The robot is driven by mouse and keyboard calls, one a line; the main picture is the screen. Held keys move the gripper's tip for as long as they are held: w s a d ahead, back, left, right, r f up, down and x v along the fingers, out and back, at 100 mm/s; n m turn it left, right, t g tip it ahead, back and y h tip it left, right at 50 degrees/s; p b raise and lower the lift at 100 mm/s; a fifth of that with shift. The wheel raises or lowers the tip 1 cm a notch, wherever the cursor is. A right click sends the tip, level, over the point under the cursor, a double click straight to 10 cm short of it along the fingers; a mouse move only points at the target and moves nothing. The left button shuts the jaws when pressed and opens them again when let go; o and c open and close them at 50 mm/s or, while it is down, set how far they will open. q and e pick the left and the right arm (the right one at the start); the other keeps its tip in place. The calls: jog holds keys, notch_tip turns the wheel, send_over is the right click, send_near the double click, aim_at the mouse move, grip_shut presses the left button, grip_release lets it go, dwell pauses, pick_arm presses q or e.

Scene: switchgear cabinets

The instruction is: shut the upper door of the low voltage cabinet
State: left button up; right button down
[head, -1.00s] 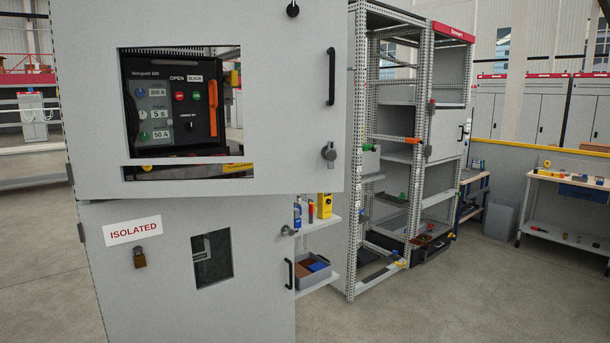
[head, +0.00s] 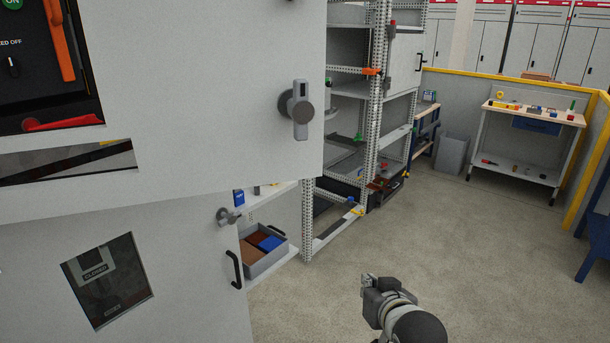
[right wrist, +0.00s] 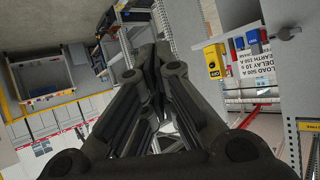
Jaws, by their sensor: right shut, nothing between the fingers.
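The grey upper door (head: 215,70) fills the upper left of the head view and stands ajar, its free edge toward the right. It has a window cutout at left and a round knob with a latch plate (head: 300,110) near its free edge. Below it is the lower door (head: 185,285) with a small window and a black handle (head: 235,269). My right gripper (head: 373,280) is low in the head view, right of the doors and apart from them. In the right wrist view its dark fingers (right wrist: 152,75) are together and empty. My left gripper is not in view.
A shelf with a grey bin (head: 268,262) shows beside the lower door. An open rack (head: 368,150) stands behind it. A workbench (head: 530,115) with small items and a bin (head: 452,153) are at the right. The floor (head: 480,250) between is clear.

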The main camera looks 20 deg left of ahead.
jog(key=s+a+r+n+t+y, duration=0.1)
jog(key=s+a+r, duration=0.15)
jog(key=r, duration=0.55)
jog(key=s+a+r+t+y, duration=0.1)
jog(key=s+r, duration=0.2)
jog(key=r, duration=0.6)
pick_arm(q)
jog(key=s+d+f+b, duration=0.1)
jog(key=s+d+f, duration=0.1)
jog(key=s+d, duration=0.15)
pick_arm(e)
jog(key=n+t+y, duration=0.1)
jog(key=n+y, duration=0.2)
send_near(301, 161)
jog(key=v, duration=0.7)
jog(key=p+x, duration=0.7)
jog(key=x, duration=0.6)
jog(key=shift+p, duration=0.4)
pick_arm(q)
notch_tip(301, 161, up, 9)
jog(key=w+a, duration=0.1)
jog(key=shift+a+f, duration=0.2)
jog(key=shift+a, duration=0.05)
pick_arm(e)
jog(key=shift+w+a+f, duration=0.1)
jog(key=shift+w+a, duration=0.3)
jog(key=shift+w, duration=0.1)
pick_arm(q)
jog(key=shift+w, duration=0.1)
